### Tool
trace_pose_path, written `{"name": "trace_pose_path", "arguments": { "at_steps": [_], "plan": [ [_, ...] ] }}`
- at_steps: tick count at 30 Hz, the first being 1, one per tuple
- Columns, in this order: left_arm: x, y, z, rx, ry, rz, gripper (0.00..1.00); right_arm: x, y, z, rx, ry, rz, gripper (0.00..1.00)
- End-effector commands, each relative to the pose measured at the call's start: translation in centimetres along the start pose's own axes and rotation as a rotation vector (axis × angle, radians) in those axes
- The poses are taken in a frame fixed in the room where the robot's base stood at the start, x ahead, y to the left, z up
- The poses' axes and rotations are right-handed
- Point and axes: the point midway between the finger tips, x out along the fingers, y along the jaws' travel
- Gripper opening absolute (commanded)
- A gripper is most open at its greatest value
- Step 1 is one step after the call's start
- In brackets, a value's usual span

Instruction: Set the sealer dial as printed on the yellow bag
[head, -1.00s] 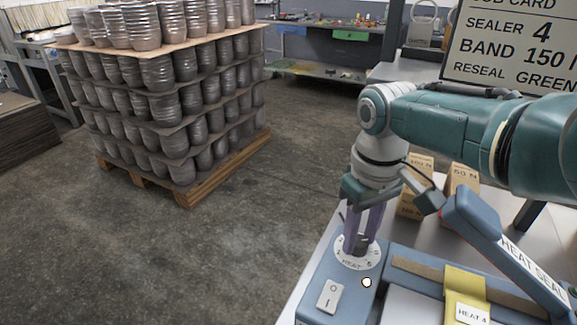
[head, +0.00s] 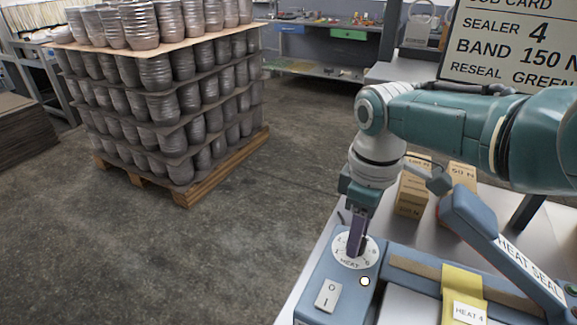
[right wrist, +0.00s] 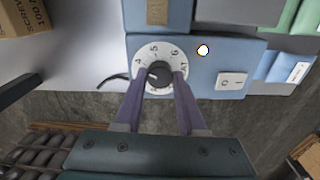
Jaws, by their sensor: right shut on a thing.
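The heat sealer (head: 340,285) is a blue machine at the lower right of the head view. Its white dial (head: 345,262) has a dark knob (right wrist: 158,73) at its centre. My right gripper (head: 354,252) points down and is shut on the knob, one finger on each side in the right wrist view (right wrist: 160,78). The fingers partly hide the dial; I cannot tell which number the knob's mark points at. The yellow bag (head: 461,281) lies on the sealer with a white label reading HEAT 4 (head: 470,313). My left gripper is not in view.
A white round lamp (head: 365,281) and a rocker switch (head: 327,295) sit near the dial. The sealer's blue arm (head: 500,245) is raised at the right. Cardboard boxes (head: 411,190) stand behind. A job card (head: 515,45) reads SEALER 4. Left of the table is open floor.

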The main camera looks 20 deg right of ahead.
Motion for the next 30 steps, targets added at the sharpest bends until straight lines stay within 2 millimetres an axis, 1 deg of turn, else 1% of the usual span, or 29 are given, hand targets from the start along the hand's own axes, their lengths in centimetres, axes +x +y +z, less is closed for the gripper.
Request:
{"name": "trace_pose_path", "arguments": {
  "at_steps": [11, 12, 19, 26, 29, 30],
  "plan": [
    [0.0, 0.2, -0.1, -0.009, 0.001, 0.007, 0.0, 0.0, 0.0, 0.0, -0.002, 0.001, 0.001, 0.0],
    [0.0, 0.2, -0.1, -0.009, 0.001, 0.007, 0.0, 0.0, 0.0, 0.0, -0.002, 0.001, 0.001, 0.44],
    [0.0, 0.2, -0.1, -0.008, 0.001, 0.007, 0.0, 0.0, 0.0, 0.0, -0.002, 0.0, 0.0, 0.69],
    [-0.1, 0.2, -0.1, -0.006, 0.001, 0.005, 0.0, -0.1, 0.0, 0.0, -0.002, 0.0, 0.0, 0.69],
    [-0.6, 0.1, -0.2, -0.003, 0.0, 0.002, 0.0, -0.9, 0.0, 0.0, -0.002, 0.0, 0.0, 0.69],
    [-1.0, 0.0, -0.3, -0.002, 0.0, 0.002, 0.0, -1.5, 0.1, 0.0, -0.003, 0.001, 0.001, 0.69]
  ]
}}
